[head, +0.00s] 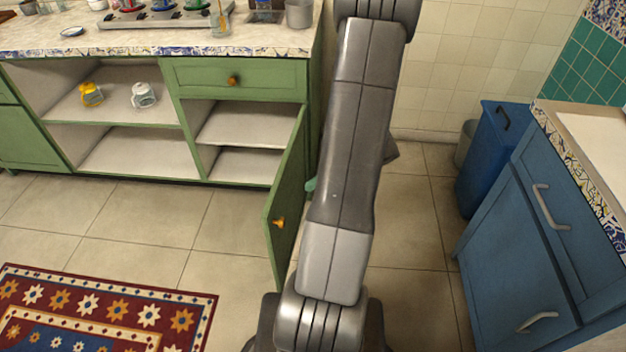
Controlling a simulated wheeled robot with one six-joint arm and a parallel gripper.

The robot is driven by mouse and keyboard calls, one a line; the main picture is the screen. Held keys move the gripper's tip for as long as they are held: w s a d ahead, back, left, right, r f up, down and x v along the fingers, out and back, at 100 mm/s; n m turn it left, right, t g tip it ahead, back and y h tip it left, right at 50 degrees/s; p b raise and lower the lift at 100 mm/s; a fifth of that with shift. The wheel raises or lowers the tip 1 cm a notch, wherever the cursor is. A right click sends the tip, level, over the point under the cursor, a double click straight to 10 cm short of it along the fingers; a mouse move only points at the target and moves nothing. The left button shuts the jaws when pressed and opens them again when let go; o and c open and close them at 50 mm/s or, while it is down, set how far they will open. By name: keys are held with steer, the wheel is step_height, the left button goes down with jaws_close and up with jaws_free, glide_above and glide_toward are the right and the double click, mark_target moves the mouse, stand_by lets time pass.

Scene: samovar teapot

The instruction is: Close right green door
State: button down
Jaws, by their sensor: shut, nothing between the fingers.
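The right green door (287,200) of the green cabinet stands wide open. It swings out toward me from the cabinet's right side and has an orange knob (279,222). The compartment (240,145) it belongs to is open and looks empty, with one shelf. My gripper (311,184) is mostly hidden behind my own arm. Only a small teal tip, which looks like its shut fingers, shows just right of the door. I cannot tell whether it touches the door.
A green drawer (236,78) above is shut. Left shelves hold a yellow mug (91,94) and a white mug (143,95). A blue bin (487,160) and blue cabinet (545,240) stand at right. A patterned rug (110,305) lies front left. Tiled floor before the cabinet is clear.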

mark_target(274, 195)
steer(key=x, duration=0.3)
steer(key=a+r+x, duration=0.1)
steer(key=x, duration=0.1)
steer(key=b+x, duration=0.1)
steer(key=x, duration=0.2)
steer(key=shift+w+a, duration=0.15)
steer(key=shift+a, duration=0.3)
steer(key=shift+w+a, duration=0.1)
steer(key=shift+a, duration=0.4)
